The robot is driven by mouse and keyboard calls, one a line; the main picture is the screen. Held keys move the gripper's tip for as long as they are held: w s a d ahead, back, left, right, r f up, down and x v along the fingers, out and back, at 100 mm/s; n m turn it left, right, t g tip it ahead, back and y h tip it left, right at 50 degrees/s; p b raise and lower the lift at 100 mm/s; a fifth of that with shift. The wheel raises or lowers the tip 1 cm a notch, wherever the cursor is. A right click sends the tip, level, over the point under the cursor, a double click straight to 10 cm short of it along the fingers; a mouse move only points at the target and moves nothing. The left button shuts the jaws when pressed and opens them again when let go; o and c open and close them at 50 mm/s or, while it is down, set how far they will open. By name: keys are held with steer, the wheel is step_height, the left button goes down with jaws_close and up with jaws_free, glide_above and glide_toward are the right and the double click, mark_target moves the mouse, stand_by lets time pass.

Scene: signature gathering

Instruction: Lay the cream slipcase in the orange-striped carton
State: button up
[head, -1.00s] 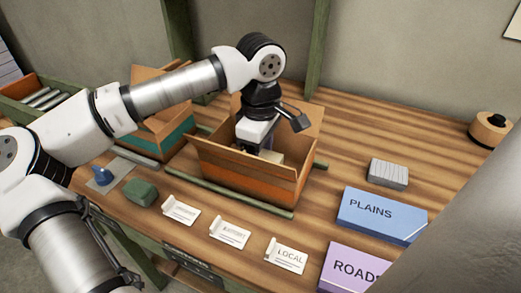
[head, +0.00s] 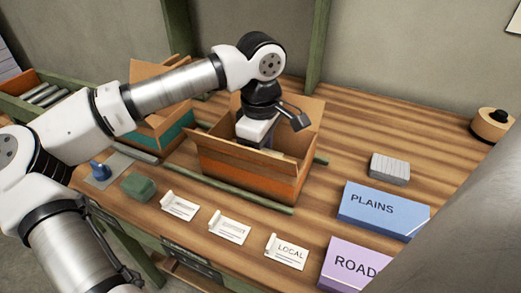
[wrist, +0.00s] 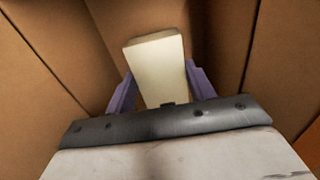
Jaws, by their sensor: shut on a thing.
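The cream slipcase (wrist: 157,68) is between the purple fingers of my gripper (wrist: 161,88) in the wrist view, and the gripper is shut on it. The carton's brown inner walls (wrist: 42,68) surround it there. In the head view my gripper reaches down inside the open orange-striped carton (head: 240,172), and its fingers are hidden by the carton's near wall. Only a small pale part of the slipcase shows there beside the gripper. I cannot tell whether the slipcase touches the carton floor.
A teal-striped carton (head: 165,132) stands to the left. A green block (head: 139,187), a blue stamp-like thing (head: 101,170) and several white cards (head: 229,229) lie along the front. Blue PLAINS (head: 382,210) and purple ROAD (head: 350,267) boxes and a grey block (head: 389,169) are at right.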

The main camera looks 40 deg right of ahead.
steer(key=shift+f, duration=0.15)
steer(key=o, duration=1)
steer(key=shift+o, duration=0.2)
step_height(320, 180, up, 17)
steer(key=p, duration=1.1)
